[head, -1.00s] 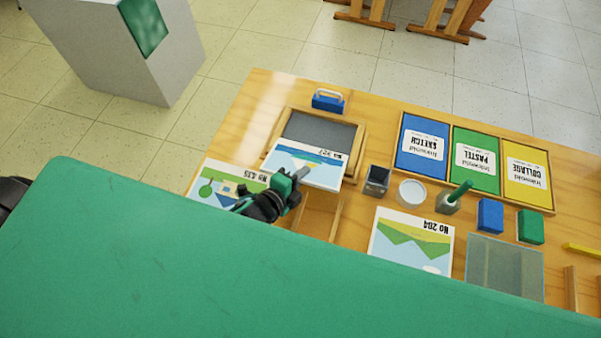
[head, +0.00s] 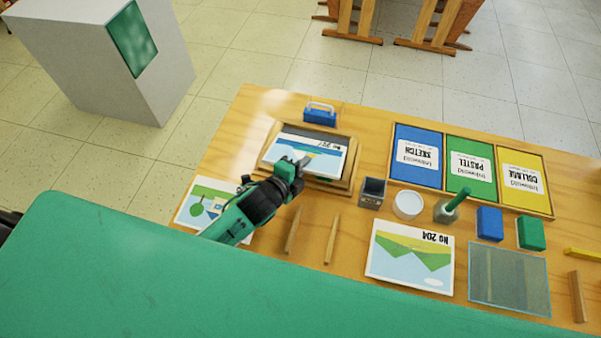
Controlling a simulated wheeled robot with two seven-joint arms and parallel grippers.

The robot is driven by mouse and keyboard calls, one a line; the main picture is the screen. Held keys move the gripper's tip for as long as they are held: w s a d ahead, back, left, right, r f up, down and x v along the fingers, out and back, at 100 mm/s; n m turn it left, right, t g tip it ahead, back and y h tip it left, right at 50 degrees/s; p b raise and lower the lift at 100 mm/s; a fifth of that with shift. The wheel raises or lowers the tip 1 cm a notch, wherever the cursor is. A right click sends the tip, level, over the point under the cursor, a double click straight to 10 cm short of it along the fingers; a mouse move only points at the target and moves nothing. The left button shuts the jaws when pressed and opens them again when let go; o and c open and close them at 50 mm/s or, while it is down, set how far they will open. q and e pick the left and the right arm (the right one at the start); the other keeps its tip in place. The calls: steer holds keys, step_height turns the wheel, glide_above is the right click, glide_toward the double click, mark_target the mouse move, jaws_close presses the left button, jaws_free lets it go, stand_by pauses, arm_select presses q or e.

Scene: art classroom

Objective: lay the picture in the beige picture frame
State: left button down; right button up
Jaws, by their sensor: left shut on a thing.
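The picture (head: 318,149), with a blue and white scene and a number on it, is over the beige picture frame (head: 351,168) on the table. It covers most of the frame's dark inside; a dark strip shows along the far side. I cannot tell whether it rests on the backing or is held slightly above it. My left gripper (head: 302,163) is shut on the picture's near edge, over the frame's near side. My right gripper is not in view.
Loose wooden strips (head: 332,239) lie nearer than the frame. Two other pictures lie at left (head: 197,209) and centre (head: 410,255).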

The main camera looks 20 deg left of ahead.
mark_target(309, 150)
arm_select(q)
steer(key=shift+w+f+b, duration=0.15)
steer(key=shift+w+b, duration=0.55)
steer(key=shift+w, duration=1.05)
steer(key=w+b, duration=0.1)
steer(key=w+f+b, duration=0.1)
steer(key=w, duration=0.1)
steer(key=shift+w, duration=0.1)
steer(key=shift+s+f+b, duration=0.25)
steer(key=shift+f+b, duration=0.4)
steer(key=shift+f, duration=0.35)
steer(key=shift+f, duration=0.15)
steer(key=shift+s+a+p, duration=0.1)
steer(key=shift+a+p, duration=0.05)
steer(key=shift+p, duration=0.5)
steer(key=shift+p, duration=0.5)
stand_by(0.4)
stand_by(0.3)
steer(key=c, duration=1.4)
jaws_free()
steer(key=shift+d, duration=0.2)
steer(key=shift+o, duration=0.2)
